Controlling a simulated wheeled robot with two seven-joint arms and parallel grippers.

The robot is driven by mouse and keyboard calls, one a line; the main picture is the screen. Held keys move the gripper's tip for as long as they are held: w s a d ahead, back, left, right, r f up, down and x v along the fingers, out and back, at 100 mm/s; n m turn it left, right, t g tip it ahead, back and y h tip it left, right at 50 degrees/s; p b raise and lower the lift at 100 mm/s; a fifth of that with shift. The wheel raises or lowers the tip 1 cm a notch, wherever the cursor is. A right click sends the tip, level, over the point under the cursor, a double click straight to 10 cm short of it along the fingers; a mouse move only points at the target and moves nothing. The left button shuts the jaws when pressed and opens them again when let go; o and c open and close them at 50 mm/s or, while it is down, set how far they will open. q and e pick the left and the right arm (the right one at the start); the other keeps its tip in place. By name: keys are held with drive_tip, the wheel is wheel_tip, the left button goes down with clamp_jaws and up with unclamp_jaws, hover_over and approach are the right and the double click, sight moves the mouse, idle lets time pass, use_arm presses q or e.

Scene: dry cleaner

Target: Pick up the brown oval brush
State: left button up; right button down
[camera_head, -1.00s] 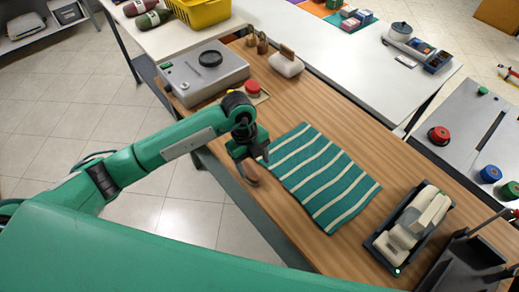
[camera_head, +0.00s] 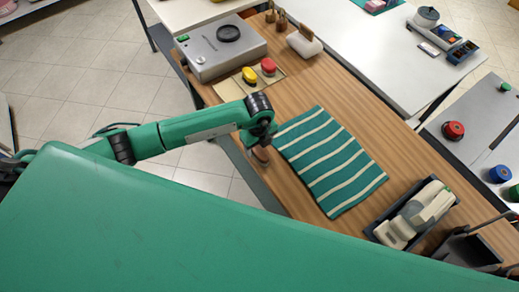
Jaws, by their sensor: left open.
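The brown oval brush (camera_head: 261,154) lies at the front edge of the wooden table, just left of the striped towel. It is small and partly covered by my left gripper. My left gripper (camera_head: 262,143) is open and points down right at the brush; I cannot tell whether its fingers touch it. My right gripper is not in view.
A green and white striped towel (camera_head: 331,161) lies right beside the brush on the wooden table (camera_head: 345,105).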

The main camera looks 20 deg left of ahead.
sight(260, 149)
use_arm(q)
drive_tip(key=shift+d+f+p, duration=0.1)
drive_tip(key=shift+f+p, duration=0.45)
drive_tip(key=shift+f, duration=1.2)
drive_tip(key=c, duration=1.1)
drive_tip(key=shift+r, duration=0.15)
